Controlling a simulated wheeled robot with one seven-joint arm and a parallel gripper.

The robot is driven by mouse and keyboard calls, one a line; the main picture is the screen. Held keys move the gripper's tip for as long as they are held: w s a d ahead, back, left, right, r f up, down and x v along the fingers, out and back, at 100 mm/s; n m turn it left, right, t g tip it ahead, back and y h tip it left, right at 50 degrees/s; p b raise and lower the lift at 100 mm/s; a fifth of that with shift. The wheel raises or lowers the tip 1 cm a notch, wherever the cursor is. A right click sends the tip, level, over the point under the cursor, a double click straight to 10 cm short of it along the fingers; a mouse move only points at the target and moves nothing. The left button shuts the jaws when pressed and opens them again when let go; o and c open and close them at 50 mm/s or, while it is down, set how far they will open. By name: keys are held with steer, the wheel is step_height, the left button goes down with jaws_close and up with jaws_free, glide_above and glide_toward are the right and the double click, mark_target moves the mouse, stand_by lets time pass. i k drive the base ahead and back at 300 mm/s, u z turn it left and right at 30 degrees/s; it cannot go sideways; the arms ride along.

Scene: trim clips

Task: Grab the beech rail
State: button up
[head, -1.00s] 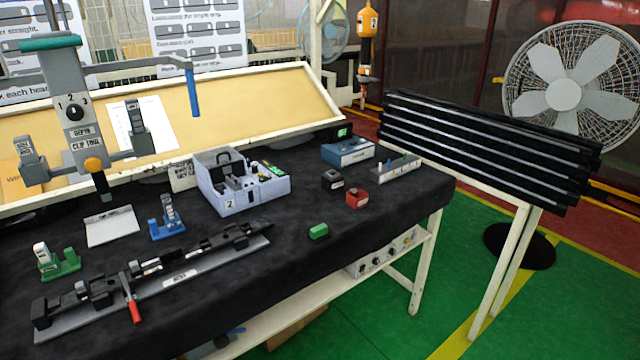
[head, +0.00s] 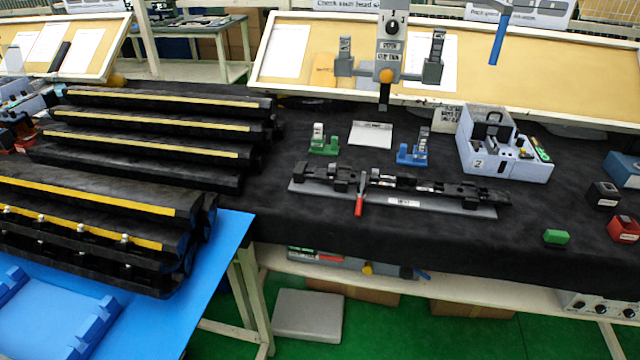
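No rail that is plainly beech wood shows. Long black rails with yellow strips (head: 160,128) lie stacked in several rows on the dark-covered table at the left. A nearer stack of black rails with yellow strips (head: 95,197) lies at the left by a blue surface, with small light clips or knobs along one strip. I cannot tell whether any of these is the beech rail. My gripper is not in view.
A blue surface with raised blocks (head: 135,318) is at the lower left. A black fixture with a red handle (head: 400,190) lies mid-table. Green (head: 324,140) and blue (head: 414,148) holders and a grey-blue box (head: 505,145) stand behind it. Bare black cloth (head: 350,228) lies in front.

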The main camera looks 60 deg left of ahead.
mark_target(403, 182)
steer(key=u, duration=0.75)
steer(key=i, duration=1.1)
steer(key=u, duration=3.4)
